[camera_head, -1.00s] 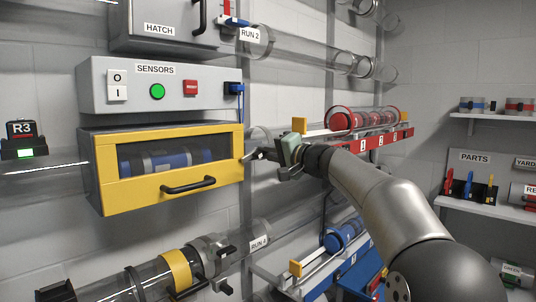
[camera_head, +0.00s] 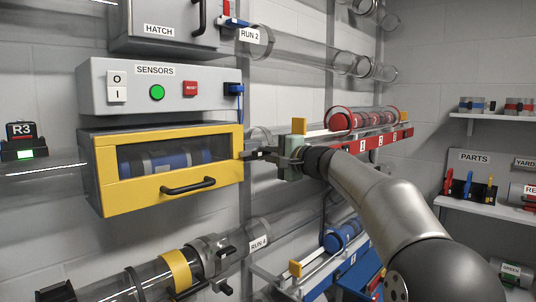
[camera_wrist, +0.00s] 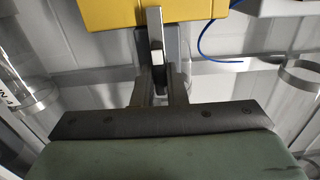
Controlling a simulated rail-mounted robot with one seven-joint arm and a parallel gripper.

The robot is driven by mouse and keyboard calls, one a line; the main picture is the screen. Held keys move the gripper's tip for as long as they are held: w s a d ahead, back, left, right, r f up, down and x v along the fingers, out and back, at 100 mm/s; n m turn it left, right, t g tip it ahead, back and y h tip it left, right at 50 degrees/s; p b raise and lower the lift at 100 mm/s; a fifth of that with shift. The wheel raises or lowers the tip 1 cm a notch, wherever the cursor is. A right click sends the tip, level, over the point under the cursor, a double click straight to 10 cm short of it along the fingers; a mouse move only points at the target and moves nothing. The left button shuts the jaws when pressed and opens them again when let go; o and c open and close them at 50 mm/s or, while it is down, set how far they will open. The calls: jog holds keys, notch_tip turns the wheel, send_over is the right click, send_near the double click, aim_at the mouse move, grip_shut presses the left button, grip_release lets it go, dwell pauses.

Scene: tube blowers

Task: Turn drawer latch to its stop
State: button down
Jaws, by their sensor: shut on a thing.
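The yellow-framed drawer (camera_head: 110,190) is closed, with a clear window, a blue canister (camera_head: 165,163) behind it and a black bar handle (camera_head: 188,186). The drawer latch (camera_head: 243,156) is at the right edge of the yellow front. In the wrist view the latch (camera_wrist: 155,22) is a light metal bar reaching from the yellow face down between my fingers. My gripper (camera_head: 254,155) is at the drawer's right edge, its fingers shut on the latch; it also shows in the wrist view (camera_wrist: 159,86). The fingers cover part of the latch in the head view.
The grey sensors box (camera_head: 200,96) with switch and buttons is directly above the drawer. A clear tube (camera_head: 270,225) marked RUN 4 runs below. A red rack (camera_head: 385,140) stands behind my wrist. A blue cable (camera_wrist: 215,58) hangs near the latch.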

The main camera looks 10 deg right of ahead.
jog(key=shift+f, duration=0.1)
jog(key=c, duration=1.5)
grip_release()
jog(key=shift+o, duration=0.2)
jog(key=b+v, duration=0.2)
jog(key=v, duration=1.5)
jog(key=shift+s, duration=0.2)
jog(key=shift+d, duration=0.1)
